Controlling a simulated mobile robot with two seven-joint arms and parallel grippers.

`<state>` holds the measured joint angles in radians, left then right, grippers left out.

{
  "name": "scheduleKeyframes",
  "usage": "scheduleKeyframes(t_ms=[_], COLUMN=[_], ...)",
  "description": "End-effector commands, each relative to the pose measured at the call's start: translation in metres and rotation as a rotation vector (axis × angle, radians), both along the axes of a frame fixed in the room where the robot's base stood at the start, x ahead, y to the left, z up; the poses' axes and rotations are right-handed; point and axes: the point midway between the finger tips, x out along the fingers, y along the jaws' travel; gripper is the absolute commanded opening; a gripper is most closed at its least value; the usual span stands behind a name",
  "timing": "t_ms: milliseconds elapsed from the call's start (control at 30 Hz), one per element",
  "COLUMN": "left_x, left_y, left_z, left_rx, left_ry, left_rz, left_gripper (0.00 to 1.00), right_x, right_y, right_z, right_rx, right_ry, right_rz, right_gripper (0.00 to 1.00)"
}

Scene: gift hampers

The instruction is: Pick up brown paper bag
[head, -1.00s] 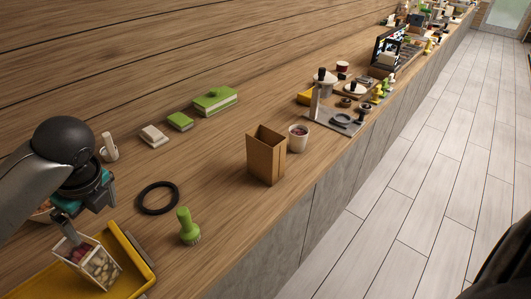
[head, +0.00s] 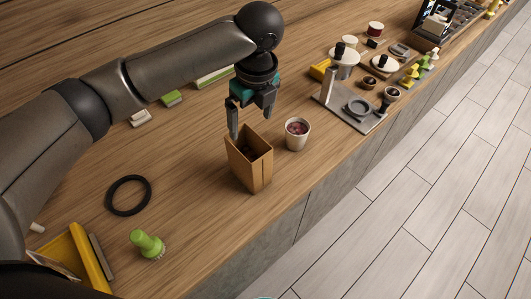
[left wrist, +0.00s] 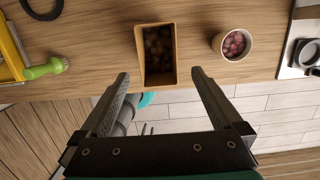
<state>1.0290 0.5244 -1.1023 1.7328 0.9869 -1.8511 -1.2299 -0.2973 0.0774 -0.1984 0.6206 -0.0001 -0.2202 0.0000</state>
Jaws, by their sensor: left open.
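The brown paper bag (head: 252,168) stands upright and open-topped on the wooden counter, near its front edge. In the left wrist view the bag (left wrist: 141,59) is seen from above, with dark brownish contents inside. My left gripper (head: 250,128) is open and empty, pointing down just above the bag's far rim in the head view. In the left wrist view the fingers (left wrist: 160,75) are spread wider than the bag, which appears beyond the fingertips. I cannot tell whether a finger touches the bag.
A white cup with reddish contents (head: 297,136) stands just right of the bag. A grey stand with a plate (head: 350,110) is farther right. A green-handled brush (head: 148,244), a black ring (head: 112,202) and a yellow tray (head: 88,262) lie to the left.

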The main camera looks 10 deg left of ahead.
Motion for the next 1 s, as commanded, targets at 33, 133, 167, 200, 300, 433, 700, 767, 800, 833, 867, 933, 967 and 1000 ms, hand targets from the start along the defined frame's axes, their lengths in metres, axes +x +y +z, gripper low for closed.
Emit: scheduleKeyframes(t_ms=[33, 133, 167, 200, 300, 433, 700, 767, 800, 833, 867, 933, 967, 1000], left_x=[0.0, 0.002, 0.002, 0.003, 0.005, 0.007, 0.008, 0.008, 0.009, 0.009, 0.01, 0.01, 0.01, 0.011], left_y=[0.002, 0.005, 0.005, 0.006, 0.008, 0.01, 0.013, 0.014, 0.015, 0.015, 0.015, 0.016, 0.016, 0.016], left_z=[-0.011, -0.033, -0.04, -0.049, -0.066, -0.082, -0.105, -0.115, -0.12, -0.125, -0.129, -0.135, -0.137, -0.138], left_rx=[0.002, 0.003, 0.003, 0.003, 0.002, 0.002, 0.003, 0.005, 0.003, 0.003, 0.002, 0.003, 0.003, 0.002], left_ry=[0.004, 0.004, 0.004, 0.005, 0.003, 0.001, 0.003, 0.003, 0.002, 0.002, 0.001, 0.0, 0.001, -0.001], left_rz=[0.002, 0.003, 0.001, 0.002, 0.001, -0.001, 0.0, 0.0, -0.001, -0.001, 0.0, -0.001, -0.002, -0.002], left_gripper=[1.0, 1.0, 1.0, 1.0, 1.0, 1.0, 1.0, 1.0, 1.0, 1.0, 1.0, 1.0, 1.0, 1.0], right_x=[-0.002, -0.005, -0.006, -0.006, -0.006, -0.006, -0.004, -0.004, -0.004, -0.003, -0.003, -0.003, -0.003, -0.003], right_y=[0.003, 0.005, 0.005, 0.005, 0.005, 0.004, -0.001, -0.001, -0.002, -0.002, -0.002, -0.002, -0.002, -0.002], right_z=[-0.001, -0.001, -0.002, -0.002, -0.003, -0.003, -0.002, -0.001, -0.001, -0.002, -0.003, -0.003, -0.003, -0.003], right_rx=[0.003, 0.007, 0.006, 0.006, 0.006, 0.005, -0.002, -0.002, -0.002, -0.002, -0.002, -0.003, -0.003, -0.003], right_ry=[0.003, 0.007, 0.008, 0.009, 0.009, 0.008, 0.006, 0.006, 0.005, 0.005, 0.005, 0.003, 0.003, 0.003], right_rz=[0.0, 0.001, 0.002, 0.002, 0.003, 0.003, 0.004, 0.004, 0.004, 0.004, 0.004, 0.004, 0.004, 0.003], right_gripper=[0.5, 0.5, 0.5, 0.5, 0.5, 0.5, 0.5, 0.5, 0.5, 0.5, 0.5, 0.5, 0.5, 0.5])
